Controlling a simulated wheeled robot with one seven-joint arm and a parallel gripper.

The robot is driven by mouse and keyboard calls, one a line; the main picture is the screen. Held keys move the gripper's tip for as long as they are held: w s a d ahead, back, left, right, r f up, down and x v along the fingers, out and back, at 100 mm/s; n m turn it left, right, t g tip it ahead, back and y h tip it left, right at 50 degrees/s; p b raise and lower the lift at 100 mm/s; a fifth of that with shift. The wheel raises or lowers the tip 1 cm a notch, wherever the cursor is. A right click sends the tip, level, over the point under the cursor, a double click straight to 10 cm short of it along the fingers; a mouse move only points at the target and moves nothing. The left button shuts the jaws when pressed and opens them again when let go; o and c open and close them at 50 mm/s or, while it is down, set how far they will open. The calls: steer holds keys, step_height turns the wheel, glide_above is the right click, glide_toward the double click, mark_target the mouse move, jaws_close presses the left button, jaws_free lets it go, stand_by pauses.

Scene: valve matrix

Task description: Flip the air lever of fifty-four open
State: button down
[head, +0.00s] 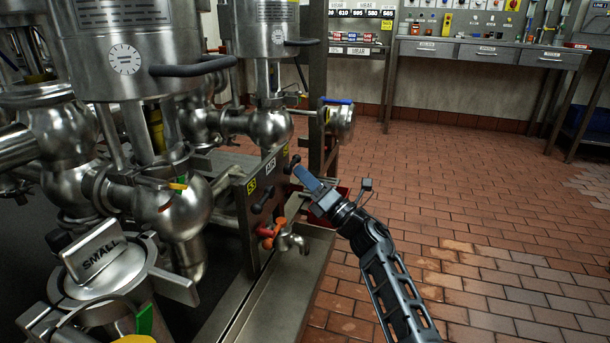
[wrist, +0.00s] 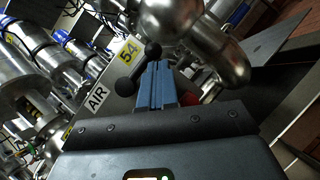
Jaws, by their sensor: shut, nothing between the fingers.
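The air lever of fifty-four (wrist: 139,68) is a short black bar with a ball at each end, slanted on a grey panel in the wrist view. It sits beside the yellow 54 label (wrist: 128,50) and the white AIR label (wrist: 96,98). My gripper (wrist: 155,64) has its blue fingers shut together and empty, with the tips close beside the lever; I cannot tell if they touch it. In the head view my gripper (head: 298,170) reaches the panel's right end, near the 54 label (head: 286,150), and the lever there is small and partly hidden.
The yellow 53 label (head: 251,186) and a black lever (head: 263,200) are on the panel's near end. An orange-handled tap (head: 290,240) juts out below. Steel valves (head: 180,205) crowd the left. Tiled floor (head: 480,190) is open on the right, before a workbench (head: 490,55).

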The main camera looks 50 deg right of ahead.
steer(key=v, duration=0.7)
steer(key=shift+s+p, duration=0.2)
steer(key=shift+p, duration=0.25)
steer(key=shift+d, duration=0.15)
steer(key=s+a+f+m+g+h, duration=0.1)
steer(key=s+a+f+m, duration=0.2)
steer(key=s+a+m, duration=0.5)
steer(key=s+a+f+m+g, duration=0.15)
steer(key=s+a+m, duration=0.35)
steer(key=a, duration=0.5)
steer(key=s+a+r+m+g+y, duration=0.1)
steer(key=s+a+m+g, duration=0.1)
steer(key=s+a+m, duration=0.35)
steer(key=s+a+r+m+g+y, duration=0.1)
steer(key=s+a+m, duration=0.15)
steer(key=s, duration=0.55)
steer(key=s+a+r+m+g, duration=0.1)
steer(key=s+a+m+g, duration=0.2)
steer(key=s, duration=0.4)
step_height(320, 180, up, 30)
steer(key=m+p, duration=0.1)
steer(key=p, duration=2.8)
steer(key=shift+s+a+m+y, duration=0.15)
steer(key=shift+a+m+y, duration=0.15)
steer(key=shift+a, duration=0.05)
